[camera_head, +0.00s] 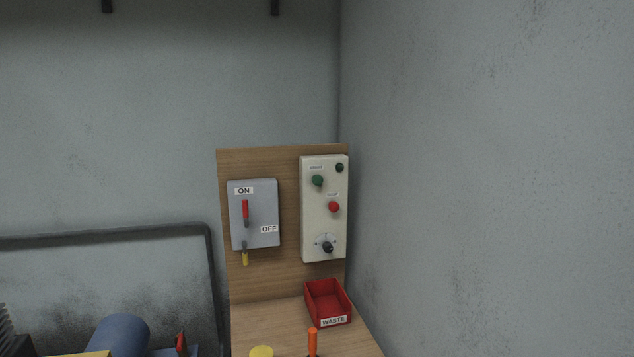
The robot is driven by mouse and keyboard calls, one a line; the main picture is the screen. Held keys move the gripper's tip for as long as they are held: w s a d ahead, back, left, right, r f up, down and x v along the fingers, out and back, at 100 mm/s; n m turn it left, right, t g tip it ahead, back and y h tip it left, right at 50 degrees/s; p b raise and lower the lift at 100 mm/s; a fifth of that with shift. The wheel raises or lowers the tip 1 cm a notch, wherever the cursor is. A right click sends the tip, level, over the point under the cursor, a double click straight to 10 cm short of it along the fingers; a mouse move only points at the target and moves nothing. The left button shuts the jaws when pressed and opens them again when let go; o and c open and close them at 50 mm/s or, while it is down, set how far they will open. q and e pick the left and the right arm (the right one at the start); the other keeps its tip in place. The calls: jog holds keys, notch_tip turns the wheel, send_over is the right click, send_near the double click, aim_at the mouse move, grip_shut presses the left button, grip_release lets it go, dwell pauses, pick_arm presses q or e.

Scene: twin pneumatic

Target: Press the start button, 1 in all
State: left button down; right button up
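A green start button (317,180) sits at the upper left of a cream control box (310,225), under a small label. The box is fixed on an upright wooden board (260,165) in the corner. A smaller dark green round part (339,168) is at the box's upper right. A red button (334,207) with a label above it is lower down. A black rotary knob (327,246) is near the bottom. Neither of my grippers is in view.
A grey switch box (258,211) marked ON and OFF, with a red lever (245,210), is left of the control box. A red WASTE bin (328,302) stands on the wooden bench (265,320) below. A blue cylinder (120,335) and an orange handle (312,341) show at the bottom.

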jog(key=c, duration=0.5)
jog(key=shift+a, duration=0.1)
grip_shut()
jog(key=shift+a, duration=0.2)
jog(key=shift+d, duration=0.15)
